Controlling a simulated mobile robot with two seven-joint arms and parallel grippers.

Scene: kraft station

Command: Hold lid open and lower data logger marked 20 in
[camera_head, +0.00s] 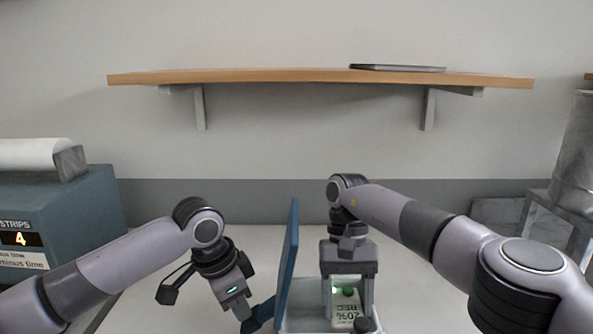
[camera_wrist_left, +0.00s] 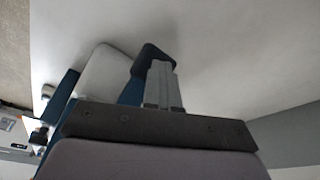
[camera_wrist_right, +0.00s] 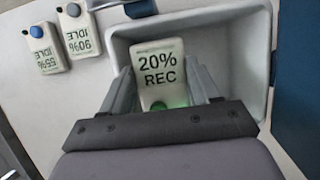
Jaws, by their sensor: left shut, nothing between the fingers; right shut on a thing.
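The white data logger reading "20% REC" (camera_wrist_right: 160,72) has a green light. It also shows in the head view (camera_head: 346,308). My right gripper (camera_head: 349,300) is shut on it, pointing down into the pale grey box (camera_wrist_right: 255,60); whether the logger touches the box floor I cannot tell. The box's blue lid (camera_head: 288,265) stands upright, open, on the box's left side in the head view. My left gripper (camera_head: 255,318) is shut and empty, low beside the lid's outer face. Its closed fingers (camera_wrist_left: 160,85) show in the left wrist view; contact with the lid is unclear.
Two other loggers, "90% IDLE" (camera_wrist_right: 78,30) and "55% IDLE" (camera_wrist_right: 46,47), lie on the table outside the box. A blue machine with a "4" display (camera_head: 22,239) stands at the left. A wooden shelf (camera_head: 300,76) spans the wall above. The table behind the box is clear.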

